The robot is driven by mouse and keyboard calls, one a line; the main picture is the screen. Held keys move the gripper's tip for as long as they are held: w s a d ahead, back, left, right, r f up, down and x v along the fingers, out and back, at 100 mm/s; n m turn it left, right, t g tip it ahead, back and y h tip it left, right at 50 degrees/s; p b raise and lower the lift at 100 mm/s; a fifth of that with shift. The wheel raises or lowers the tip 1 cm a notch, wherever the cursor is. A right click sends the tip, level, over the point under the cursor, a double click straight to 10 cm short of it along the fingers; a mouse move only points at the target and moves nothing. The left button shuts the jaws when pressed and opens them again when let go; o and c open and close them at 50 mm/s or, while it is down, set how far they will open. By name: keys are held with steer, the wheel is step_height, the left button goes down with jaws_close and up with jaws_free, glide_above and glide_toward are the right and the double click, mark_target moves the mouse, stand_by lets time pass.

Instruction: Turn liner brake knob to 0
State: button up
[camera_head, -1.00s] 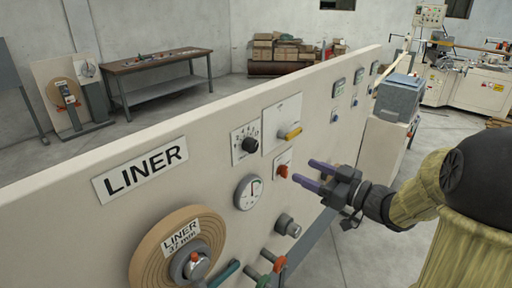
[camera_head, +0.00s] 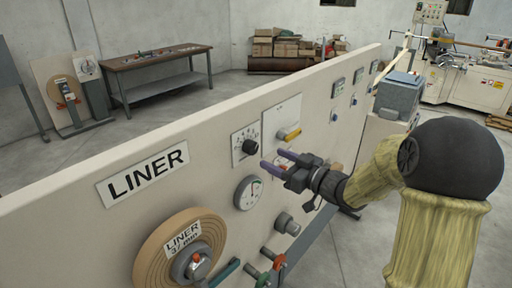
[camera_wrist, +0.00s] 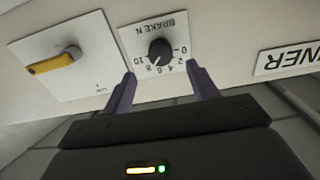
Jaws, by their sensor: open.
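The liner brake knob (camera_head: 250,147) is a round black knob on a white plate on the cream panel. In the wrist view the same knob (camera_wrist: 160,50) appears upside down, with a dial (camera_wrist: 153,60) marked 0 to 10 and the label "BRAKE N". I cannot clearly tell which number its pointer faces. My gripper (camera_head: 276,159) is open and empty, in front of the panel and just right of and below the knob. In the wrist view the purple fingers (camera_wrist: 160,70) spread on either side of the dial plate, apart from the knob.
A yellow-handled switch (camera_head: 289,134) sits right of the knob. A round gauge (camera_head: 248,193) is below it, and a liner roll (camera_head: 152,250) is lower left. A grey push button (camera_head: 287,224) and coloured levers (camera_head: 268,262) stick out below. The red switch is hidden by my gripper.

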mark_target(255, 150)
steer(key=p+x, duration=0.2)
steer(key=x, duration=0.5)
steer(key=shift+w+a, duration=0.25)
steer(key=shift+a, duration=0.05)
steer(key=c, duration=1)
